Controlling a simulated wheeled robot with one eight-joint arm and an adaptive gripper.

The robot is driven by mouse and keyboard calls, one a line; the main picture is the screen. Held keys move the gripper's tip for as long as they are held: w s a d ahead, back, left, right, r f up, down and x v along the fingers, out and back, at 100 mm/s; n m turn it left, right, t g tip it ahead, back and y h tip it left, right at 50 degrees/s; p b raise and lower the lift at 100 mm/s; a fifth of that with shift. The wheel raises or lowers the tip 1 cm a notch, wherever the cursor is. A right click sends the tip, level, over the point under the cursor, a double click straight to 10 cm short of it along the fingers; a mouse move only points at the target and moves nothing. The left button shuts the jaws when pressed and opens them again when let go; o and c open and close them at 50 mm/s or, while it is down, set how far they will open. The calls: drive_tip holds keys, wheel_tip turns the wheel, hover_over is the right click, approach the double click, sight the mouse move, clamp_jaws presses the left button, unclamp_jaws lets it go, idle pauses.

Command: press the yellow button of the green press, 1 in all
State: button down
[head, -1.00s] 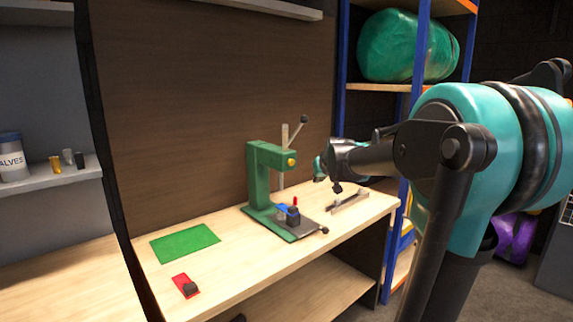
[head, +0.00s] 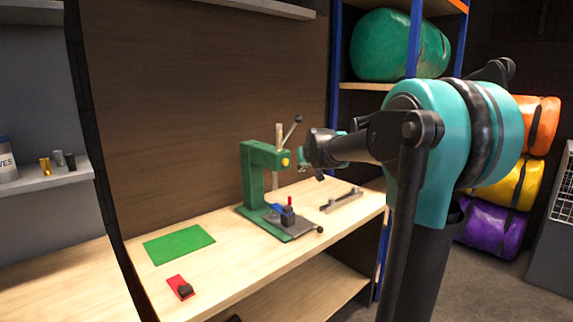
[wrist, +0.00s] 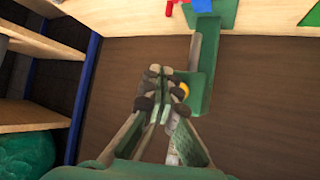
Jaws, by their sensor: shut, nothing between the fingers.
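The green press (head: 250,185) stands on the wooden bench. Its yellow button (head: 285,162) is on the front of its head, facing my arm. My gripper (head: 303,158) is shut and empty, at about the button's height and just to its right in the head view. In the wrist view the closed fingers (wrist: 155,75) lie just left of the yellow button (wrist: 184,89), which they partly hide, and of the green press (wrist: 202,85). I cannot tell whether the fingers touch the button.
A lever with a dark knob (head: 297,119) rises above the press. A blue and dark piece with a red top (head: 288,212) sits on its base. A metal bar (head: 341,199), green mat (head: 178,244) and red pad (head: 180,287) lie on the bench.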

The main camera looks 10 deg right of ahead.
drive_tip(key=shift+w+a, duration=0.8)
drive_tip(key=shift+w, duration=0.3)
drive_tip(key=shift+w+a, duration=0.75)
drive_tip(key=shift+w, duration=0.3)
drive_tip(key=shift+w+a, duration=0.1)
drive_tip(key=shift+w, duration=0.05)
drive_tip(key=shift+w+a, duration=0.15)
drive_tip(key=shift+w, duration=0.05)
drive_tip(key=shift+w+a, duration=0.35)
drive_tip(key=shift+w, duration=0.15)
idle(0.8)
drive_tip(key=shift+s+d, duration=0.1)
drive_tip(key=shift+s, duration=0.05)
drive_tip(key=shift+s+d, duration=0.5)
drive_tip(key=shift+s, duration=0.2)
drive_tip(key=s+d, duration=0.1)
drive_tip(key=s, duration=0.1)
drive_tip(key=s+d, duration=0.2)
idle(0.6)
